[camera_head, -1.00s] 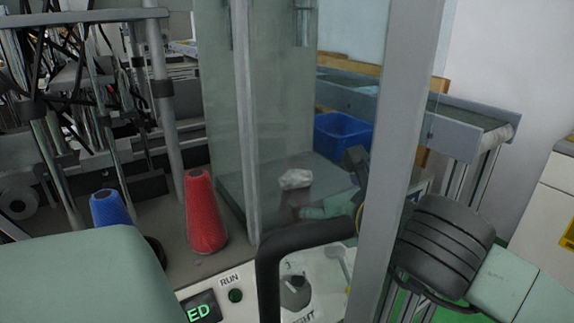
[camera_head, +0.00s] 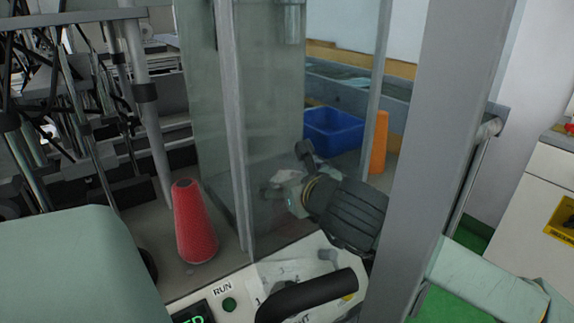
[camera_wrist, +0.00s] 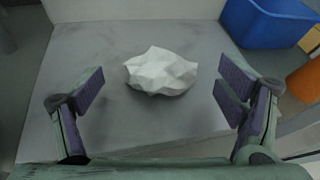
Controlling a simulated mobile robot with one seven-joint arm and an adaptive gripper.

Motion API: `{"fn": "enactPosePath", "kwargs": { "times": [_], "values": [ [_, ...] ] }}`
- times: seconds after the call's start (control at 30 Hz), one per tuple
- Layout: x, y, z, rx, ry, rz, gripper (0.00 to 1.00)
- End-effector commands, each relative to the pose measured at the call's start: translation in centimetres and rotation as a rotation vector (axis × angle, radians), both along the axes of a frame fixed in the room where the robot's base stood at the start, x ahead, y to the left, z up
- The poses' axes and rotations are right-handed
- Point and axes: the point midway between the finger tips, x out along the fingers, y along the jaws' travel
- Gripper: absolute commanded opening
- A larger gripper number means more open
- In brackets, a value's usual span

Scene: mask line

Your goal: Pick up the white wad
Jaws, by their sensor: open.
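The white wad (camera_wrist: 160,72) is a crumpled, faceted lump on a grey surface (camera_wrist: 130,135) in the wrist view. My gripper (camera_wrist: 162,95) is open, its purple-padded fingers on the left and right of the wad, with clear gaps on both sides. The wad lies slightly beyond the line between the fingertips. In the head view, the wad (camera_head: 287,176) shows only in part, behind the clear panel, close to my gripper (camera_head: 276,191), which partly hides it.
A blue bin (camera_head: 334,130) and an orange cone (camera_head: 379,143) stand behind my arm. A red cone (camera_head: 194,222) stands left of the clear panel (camera_head: 285,110). A grey upright post (camera_head: 447,130) stands in front at the right. The grey surface around the wad is clear.

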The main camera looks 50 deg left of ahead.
Motion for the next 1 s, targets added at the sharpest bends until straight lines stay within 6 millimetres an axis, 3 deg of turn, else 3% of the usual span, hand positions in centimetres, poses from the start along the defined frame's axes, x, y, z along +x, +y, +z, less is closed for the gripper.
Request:
{"fn": "enactPosePath", "kwargs": {
  "times": [0.13,0.4,0.9,1.0],
  "values": [
    [0.54,1.32,-0.52,-0.001,0.001,-0.001,0.87],
    [0.65,1.51,-0.72,0.001,0.000,-0.002,0.87],
    [0.64,1.48,-0.70,0.001,0.000,-0.002,0.53],
    [0.64,1.48,-0.70,0.001,0.000,-0.002,0.52]
  ]
}}
